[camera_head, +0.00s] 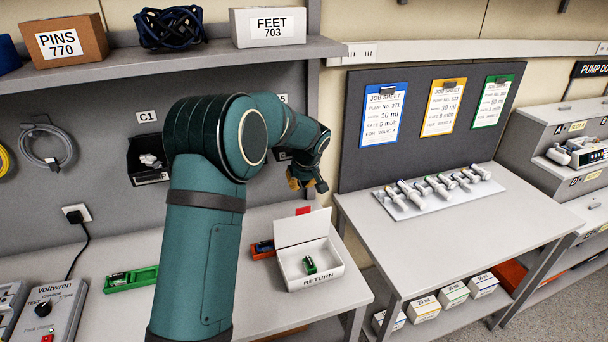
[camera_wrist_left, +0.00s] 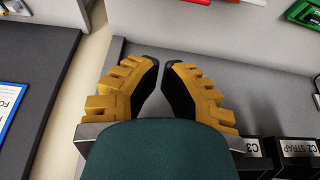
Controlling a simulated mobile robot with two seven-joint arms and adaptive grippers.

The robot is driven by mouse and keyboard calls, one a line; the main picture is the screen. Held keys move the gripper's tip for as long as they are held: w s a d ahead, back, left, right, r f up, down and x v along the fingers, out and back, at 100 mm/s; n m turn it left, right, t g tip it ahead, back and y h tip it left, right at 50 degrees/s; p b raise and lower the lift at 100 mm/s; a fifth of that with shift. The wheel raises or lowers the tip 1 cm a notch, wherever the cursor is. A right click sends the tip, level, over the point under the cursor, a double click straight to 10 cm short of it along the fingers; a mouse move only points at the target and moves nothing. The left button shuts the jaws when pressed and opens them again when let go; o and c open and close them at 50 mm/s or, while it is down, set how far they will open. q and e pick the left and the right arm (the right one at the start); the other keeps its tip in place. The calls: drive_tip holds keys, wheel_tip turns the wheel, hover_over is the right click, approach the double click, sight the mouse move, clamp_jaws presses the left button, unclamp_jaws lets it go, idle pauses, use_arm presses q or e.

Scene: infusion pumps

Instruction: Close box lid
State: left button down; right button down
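The white box (camera_head: 313,274), marked RETURN on its front, stands on the left bench near its right end. Its lid (camera_head: 302,228) stands raised along the rear edge, so the box is open. A small green item (camera_head: 309,265) lies inside. My left gripper (camera_head: 308,184) is above and behind the lid, apart from it. In the left wrist view its yellow-backed fingers (camera_wrist_left: 160,64) converge with only a slim gap at the tips and nothing between them. My right gripper is out of view.
An orange-red holder (camera_head: 262,249) lies just left of the box, and a green one (camera_head: 131,279) farther left. Dark bins (camera_wrist_left: 297,150) line the back panel.

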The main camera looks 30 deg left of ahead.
use_arm(q)
drive_tip(key=f, duration=0.1)
drive_tip(key=d+f, duration=0.1)
drive_tip(key=s+d+f, duration=0.1)
drive_tip(key=f, duration=0.1)
drive_tip(key=shift+s+p, duration=0.1)
drive_tip(key=shift+p, duration=0.2)
drive_tip(key=shift+s, duration=0.1)
